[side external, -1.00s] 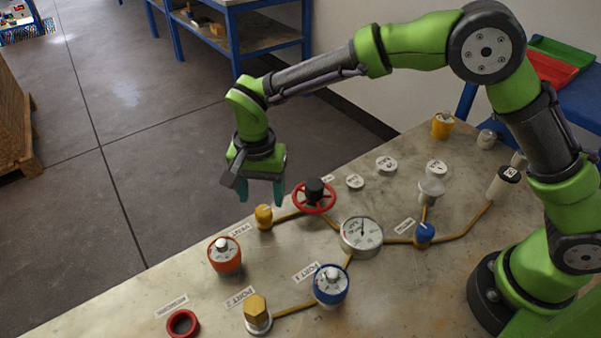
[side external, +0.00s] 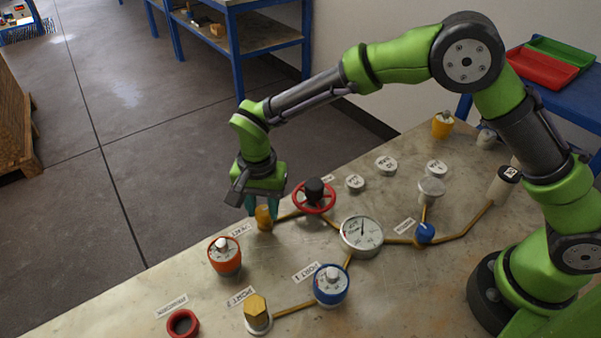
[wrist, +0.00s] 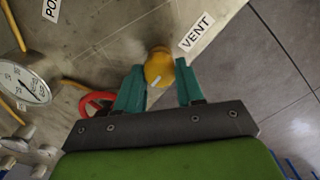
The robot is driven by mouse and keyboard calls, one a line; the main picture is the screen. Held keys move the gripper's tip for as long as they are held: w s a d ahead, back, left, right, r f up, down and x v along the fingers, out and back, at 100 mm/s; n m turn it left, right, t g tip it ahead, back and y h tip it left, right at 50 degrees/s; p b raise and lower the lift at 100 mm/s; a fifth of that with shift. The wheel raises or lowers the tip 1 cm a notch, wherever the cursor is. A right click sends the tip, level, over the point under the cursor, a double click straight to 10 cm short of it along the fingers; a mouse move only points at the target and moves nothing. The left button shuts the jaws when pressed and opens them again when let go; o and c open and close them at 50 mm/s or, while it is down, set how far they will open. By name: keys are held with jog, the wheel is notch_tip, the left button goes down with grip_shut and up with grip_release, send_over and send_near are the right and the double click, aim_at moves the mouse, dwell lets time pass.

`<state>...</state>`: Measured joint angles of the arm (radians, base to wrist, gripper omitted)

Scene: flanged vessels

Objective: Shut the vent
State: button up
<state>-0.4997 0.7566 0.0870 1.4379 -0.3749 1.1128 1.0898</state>
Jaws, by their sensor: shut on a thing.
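The vent is a small yellow knob (side external: 263,220) at the left end of a brass pipe, beside the VENT label (side external: 240,230). In the wrist view the yellow knob (wrist: 158,70) has a pale line on its face, and the VENT label (wrist: 196,32) lies to its upper right. My gripper (side external: 262,208) points down over the vent. Its teal fingers are on either side of the knob, and my gripper (wrist: 162,75) is shut on it in the wrist view. The knob's sides are partly hidden by the fingers.
A red handwheel (side external: 314,197) with a black hub stands just right of the vent. A round gauge (side external: 361,237), an orange-red capped vessel (side external: 224,256) and a blue capped vessel (side external: 331,286) stand nearby. The bench's left edge is close to the vent.

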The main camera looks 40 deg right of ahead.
jog(key=shift+n, duration=0.3)
jog(key=n, duration=1.3)
jog(key=shift+n, duration=2.1)
jog(key=o, duration=1)
jog(key=shift+r, duration=0.1)
